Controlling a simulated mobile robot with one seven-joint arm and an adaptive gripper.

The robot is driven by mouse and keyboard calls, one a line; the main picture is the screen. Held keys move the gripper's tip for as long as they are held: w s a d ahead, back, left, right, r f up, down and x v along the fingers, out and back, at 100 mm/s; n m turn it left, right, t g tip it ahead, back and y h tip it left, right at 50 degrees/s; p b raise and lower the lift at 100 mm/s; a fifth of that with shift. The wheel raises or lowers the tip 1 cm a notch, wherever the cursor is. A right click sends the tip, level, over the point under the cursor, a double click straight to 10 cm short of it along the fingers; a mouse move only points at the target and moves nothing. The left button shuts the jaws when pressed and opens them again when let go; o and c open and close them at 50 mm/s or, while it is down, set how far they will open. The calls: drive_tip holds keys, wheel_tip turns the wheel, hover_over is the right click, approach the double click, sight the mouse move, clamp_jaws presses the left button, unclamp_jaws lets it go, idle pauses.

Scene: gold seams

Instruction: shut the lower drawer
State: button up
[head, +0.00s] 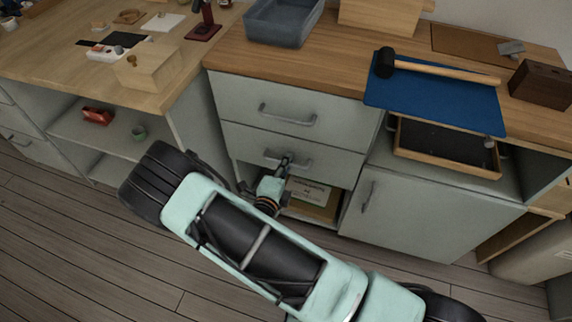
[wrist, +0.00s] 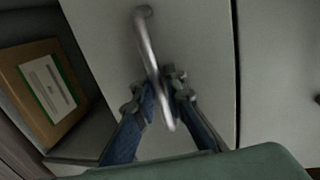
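The lower drawer (head: 240,139) is a pale grey-green front below a similar upper drawer. Its front looks near flush with the cabinet; I cannot tell if a small gap is left. Its curved metal handle (head: 300,162) is partly hidden by my gripper (head: 284,165) in the head view. In the wrist view, the handle (wrist: 147,42) runs between the two blue-grey fingers of my gripper (wrist: 160,92). The fingers are drawn close together on either side of the bar and appear shut on it. The drawer front (wrist: 205,55) fills the middle of that view.
Below the drawer is an open shelf with a labelled cardboard box (head: 316,200). A cabinet door (head: 425,215) stands to the right. The worktop above holds a grey bin (head: 284,24), a blue mat (head: 430,103) and a mallet (head: 440,72). Wooden floor (head: 90,250) lies clear at left.

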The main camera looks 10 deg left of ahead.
drive_tip(key=v, duration=1.2)
idle(0.5)
